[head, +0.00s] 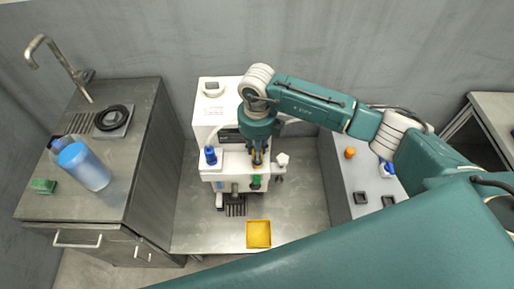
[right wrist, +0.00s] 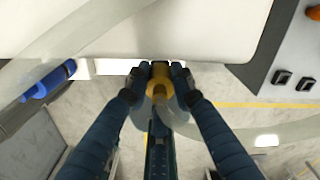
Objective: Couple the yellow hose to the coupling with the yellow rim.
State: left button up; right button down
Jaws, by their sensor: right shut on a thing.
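In the head view my right gripper (head: 258,160) reaches in from the right over the front of a white machine (head: 223,87), pointing down. In the right wrist view its two dark fingers (right wrist: 160,88) are shut on the yellow hose's end (right wrist: 158,78), close to the machine's white edge. In the head view only a small yellow-orange bit of this end (head: 257,157) shows below the gripper. I cannot tell whether it touches a coupling; the yellow rim cannot be made out. My left gripper is not in view.
A blue hose end (head: 210,155) and a white one (head: 282,159) flank the gripper; a green part (head: 256,182) is just below. A yellow tray (head: 258,221) lies in front. The left counter (head: 130,150) holds a blue container (head: 85,167). The grey surface between is mostly clear.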

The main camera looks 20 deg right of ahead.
jog(key=shift+f, duration=0.65)
jog(key=shift+b, duration=0.45)
dwell(0.6)
jog(key=shift+f+b, duration=0.5)
jog(key=shift+f, duration=0.1)
jog(key=c, duration=1.8)
grip_release()
jog(key=shift+o, duration=0.2)
jog(key=shift+r+p, duration=3.5)
jog(key=shift+r, duration=2.05)
